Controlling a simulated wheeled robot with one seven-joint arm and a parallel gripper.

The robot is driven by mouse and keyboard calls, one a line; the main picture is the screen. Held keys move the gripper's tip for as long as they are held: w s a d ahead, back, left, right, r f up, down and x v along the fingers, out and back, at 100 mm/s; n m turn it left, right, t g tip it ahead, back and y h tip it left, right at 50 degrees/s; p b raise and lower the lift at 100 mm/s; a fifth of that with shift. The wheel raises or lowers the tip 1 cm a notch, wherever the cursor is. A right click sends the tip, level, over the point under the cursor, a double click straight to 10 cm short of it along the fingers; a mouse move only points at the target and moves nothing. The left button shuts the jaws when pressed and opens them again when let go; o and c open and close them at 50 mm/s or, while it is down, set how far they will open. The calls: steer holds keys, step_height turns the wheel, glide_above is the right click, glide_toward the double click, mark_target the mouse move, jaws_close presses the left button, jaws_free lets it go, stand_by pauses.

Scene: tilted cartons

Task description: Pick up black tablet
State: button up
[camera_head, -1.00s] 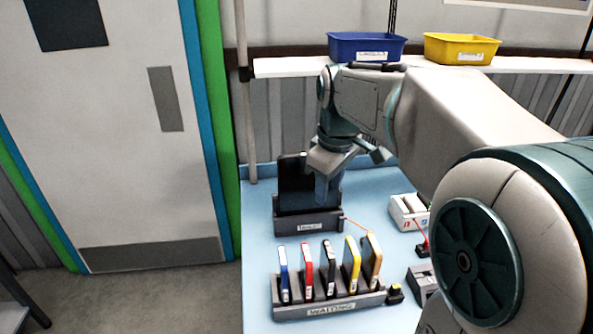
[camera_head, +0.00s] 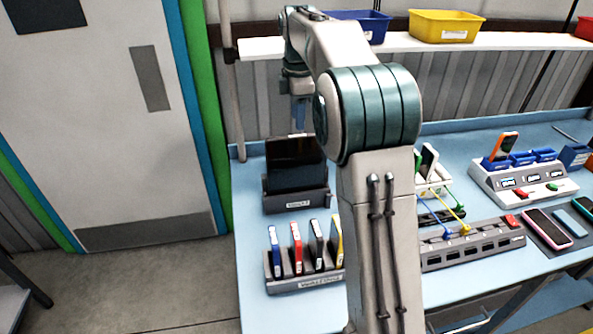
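The black tablet (camera_head: 295,163) stands nearly upright in a dark grey labelled holder (camera_head: 296,202) at the back left of the light blue table. My gripper (camera_head: 299,114) points down above and behind the tablet's top edge in the picture. Its fingers are small and seen edge-on, so I cannot tell whether they are open or shut. I see nothing hanging from it. The tablet's face is uncovered.
A grey rack (camera_head: 304,284) with several coloured upright devices stands in front of the holder. My arm hides its right end. A shelf with a blue bin and a yellow bin (camera_head: 446,26) is behind. A charging strip (camera_head: 470,244) and a console (camera_head: 525,183) stand right.

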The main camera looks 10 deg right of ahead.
mark_target(297, 137)
step_height(297, 137, down, 5)
steer(key=shift+w+f, duration=0.1)
steer(key=shift+w, duration=0.05)
steer(key=shift+w+f+p, duration=0.2)
steer(key=shift+f+p, duration=0.3)
steer(key=shift+f, duration=0.8)
steer(key=shift+w+f+p, duration=0.15)
steer(key=shift+f+p, duration=0.35)
steer(key=shift+f, duration=0.8)
jaws_close()
